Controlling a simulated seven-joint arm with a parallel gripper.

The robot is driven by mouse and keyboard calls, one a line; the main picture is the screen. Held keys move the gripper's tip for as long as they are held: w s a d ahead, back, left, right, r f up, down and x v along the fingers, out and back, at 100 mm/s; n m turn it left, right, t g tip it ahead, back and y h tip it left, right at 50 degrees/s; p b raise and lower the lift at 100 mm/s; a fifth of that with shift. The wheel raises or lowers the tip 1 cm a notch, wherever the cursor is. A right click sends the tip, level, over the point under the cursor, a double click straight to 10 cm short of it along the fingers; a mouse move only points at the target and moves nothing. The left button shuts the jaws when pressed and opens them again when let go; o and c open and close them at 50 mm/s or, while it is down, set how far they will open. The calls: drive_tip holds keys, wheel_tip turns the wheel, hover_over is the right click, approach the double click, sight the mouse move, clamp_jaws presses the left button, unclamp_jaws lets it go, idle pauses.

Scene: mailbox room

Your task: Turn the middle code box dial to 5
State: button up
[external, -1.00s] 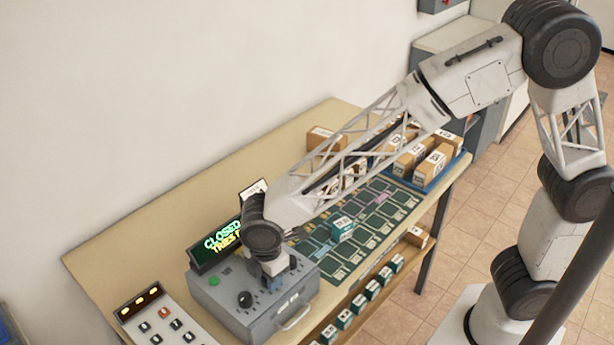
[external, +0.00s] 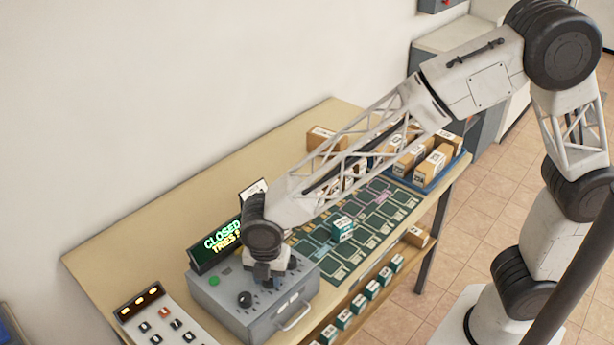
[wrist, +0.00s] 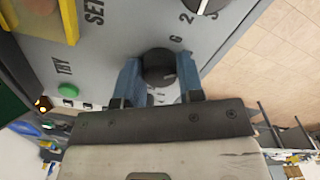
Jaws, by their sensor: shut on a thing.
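The grey code box (external: 225,297) stands on the table with a lit sign reading "CLOSED" and "TRIES" behind it. My gripper (wrist: 159,84) points down at the box, with its two blue fingers shut on the black middle dial (wrist: 158,65), one on each side. In the external view my gripper (external: 268,278) covers this dial. Another black dial (external: 245,299) shows left of my gripper. In the wrist view part of a dial (wrist: 209,4) shows at the top edge, with digits near it. The middle dial's pointer and setting cannot be read.
A green button (wrist: 67,90) marked TRY is on the box. A handle (external: 295,317) is on its front. A keypad panel (external: 165,325) is at the left. A green sorting mat (external: 345,262), a small teal box (external: 342,229) and brown parcels (external: 432,166) are to the right.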

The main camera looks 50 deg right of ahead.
drive_tip(key=o, duration=0.9)
drive_tip(key=shift+r, duration=3.95)
